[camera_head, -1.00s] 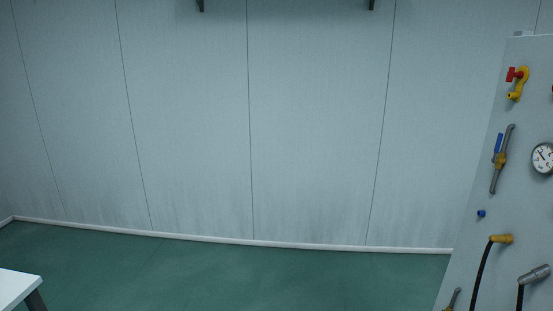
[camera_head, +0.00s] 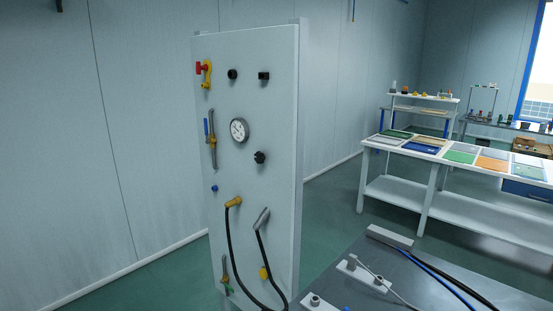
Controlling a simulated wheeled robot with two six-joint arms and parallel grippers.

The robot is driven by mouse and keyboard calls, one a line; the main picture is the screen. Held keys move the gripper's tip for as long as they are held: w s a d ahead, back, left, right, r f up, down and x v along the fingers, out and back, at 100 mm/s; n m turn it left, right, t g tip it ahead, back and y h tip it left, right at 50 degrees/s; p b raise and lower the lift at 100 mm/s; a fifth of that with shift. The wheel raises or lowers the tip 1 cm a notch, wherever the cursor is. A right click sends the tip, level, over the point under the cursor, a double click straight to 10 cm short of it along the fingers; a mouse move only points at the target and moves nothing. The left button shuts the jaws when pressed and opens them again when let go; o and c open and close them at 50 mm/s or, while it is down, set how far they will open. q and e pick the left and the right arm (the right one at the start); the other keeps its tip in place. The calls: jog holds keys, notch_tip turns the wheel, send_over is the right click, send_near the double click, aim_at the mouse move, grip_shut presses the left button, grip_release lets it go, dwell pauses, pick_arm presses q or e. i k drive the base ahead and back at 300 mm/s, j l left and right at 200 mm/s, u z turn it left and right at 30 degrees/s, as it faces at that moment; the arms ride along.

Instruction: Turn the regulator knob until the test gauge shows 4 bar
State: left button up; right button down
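A tall pale panel (camera_head: 264,62) stands left of centre in the head view, turned at an angle. A round white-faced gauge (camera_head: 239,130) is on its middle; its reading is too small to tell. A black knob (camera_head: 259,157) sits below and right of the gauge. Two more black fittings, one round (camera_head: 232,74) and one squarish (camera_head: 264,76), are near the top. I cannot tell for certain which one is the regulator knob. Neither of my grippers is in view.
The panel also carries a red-and-yellow valve (camera_head: 204,73), a blue-handled valve (camera_head: 210,138) and hoses (camera_head: 230,250). A dark table (camera_head: 430,290) with fittings and cables is at the lower right. A white workbench (camera_head: 455,155) stands behind. Green floor (camera_head: 335,215) is clear between.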

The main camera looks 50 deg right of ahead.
aim_at(259, 157)
jog(key=z, duration=1.4)
